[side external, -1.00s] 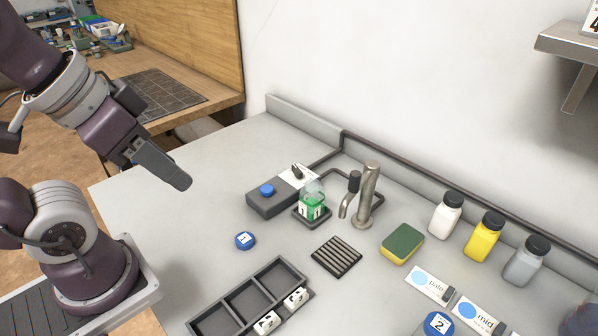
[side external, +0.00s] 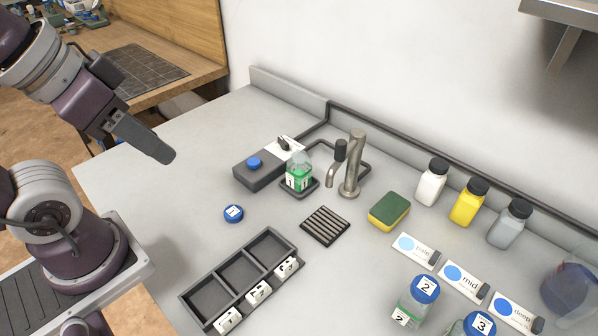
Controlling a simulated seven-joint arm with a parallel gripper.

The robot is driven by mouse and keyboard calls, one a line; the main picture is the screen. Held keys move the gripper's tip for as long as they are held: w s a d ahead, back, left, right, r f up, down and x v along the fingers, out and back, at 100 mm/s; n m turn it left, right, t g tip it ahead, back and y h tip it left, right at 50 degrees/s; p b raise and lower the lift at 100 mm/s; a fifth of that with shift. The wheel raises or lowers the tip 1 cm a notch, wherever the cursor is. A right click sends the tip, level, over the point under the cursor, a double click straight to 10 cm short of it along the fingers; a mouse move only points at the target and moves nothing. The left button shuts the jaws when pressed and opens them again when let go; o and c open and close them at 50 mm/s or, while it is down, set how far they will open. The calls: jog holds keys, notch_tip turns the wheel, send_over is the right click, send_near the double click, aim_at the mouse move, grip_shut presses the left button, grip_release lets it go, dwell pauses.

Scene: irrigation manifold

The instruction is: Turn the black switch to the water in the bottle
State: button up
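The black switch (side external: 284,143) sits on a white plate at the back end of a dark grey box (side external: 258,172). A blue button (side external: 254,162) is at the box's front end. The bottle (side external: 299,177), labelled 1, holds green liquid and stands uncapped on a small dark pad, left of the metal tap (side external: 352,165). The tap's spout is beside the bottle. My gripper (side external: 167,155) is in the air to the left of the box, touching nothing. It is seen side-on, so its finger gap is hidden.
A blue cap (side external: 233,213) marked 1 lies in front of the box. A compartment tray (side external: 210,283), a drain grate (side external: 325,225) and a sponge (side external: 389,210) are nearer or to the right. Capped bottles 2 (side external: 413,308) and 3 (side external: 478,325) stand at the lower right.

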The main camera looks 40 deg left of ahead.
jog(key=shift+c, duration=0.4)
jog(key=n+g, duration=0.6)
jog(key=n, duration=0.9)
send_over(284, 142)
notch_tip(284, 142, down, 16)
jog(key=shift+f, duration=0.25)
notch_tip(284, 142, down, 6)
jog(key=shift+r, duration=0.1)
jog(key=shift+f, duration=0.5)
grip_shut()
